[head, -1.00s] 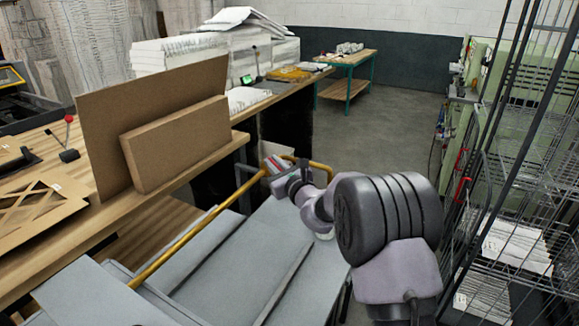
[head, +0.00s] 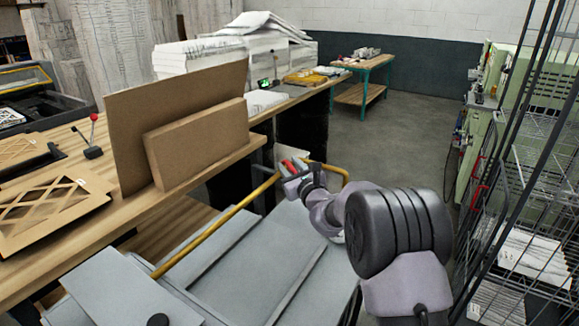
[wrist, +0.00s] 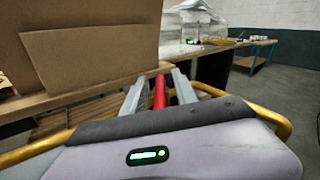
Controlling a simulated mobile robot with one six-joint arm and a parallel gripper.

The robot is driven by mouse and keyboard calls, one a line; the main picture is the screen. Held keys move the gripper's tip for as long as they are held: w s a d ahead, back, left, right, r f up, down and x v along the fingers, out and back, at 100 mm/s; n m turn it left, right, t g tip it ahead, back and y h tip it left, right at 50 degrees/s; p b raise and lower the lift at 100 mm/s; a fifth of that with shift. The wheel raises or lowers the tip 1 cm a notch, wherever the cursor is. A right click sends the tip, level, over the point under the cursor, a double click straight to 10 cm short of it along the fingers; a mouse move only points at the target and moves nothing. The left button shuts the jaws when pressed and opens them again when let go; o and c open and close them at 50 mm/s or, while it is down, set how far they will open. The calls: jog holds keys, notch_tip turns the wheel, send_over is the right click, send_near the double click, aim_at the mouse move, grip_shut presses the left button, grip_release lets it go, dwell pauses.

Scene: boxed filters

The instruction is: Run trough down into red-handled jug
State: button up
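My gripper (head: 292,170) is at the end of my arm, right of the workbench and low beside its front edge. In the wrist view its two grey fingers stand apart, with a narrow red bar (wrist: 159,92) between them. Red also shows at the gripper in the head view. I cannot tell whether this bar is a jug's handle or whether the fingers press on it. A pale surface shows just behind the gripper in the head view, too small to identify. I can make out no whole jug and no trough.
A wooden workbench (head: 60,245) runs along the left with cardboard panels (head: 180,105), a cut-out board (head: 45,210) and a red-knobbed lever (head: 94,135). A wire rack (head: 535,200) stands at right. A small table (head: 360,75) is far back. Floor between is clear.

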jog(key=p+v, duration=0.3)
jog(key=v, duration=1.4)
jog(key=shift+s, duration=0.2)
jog(key=shift+d, duration=0.15)
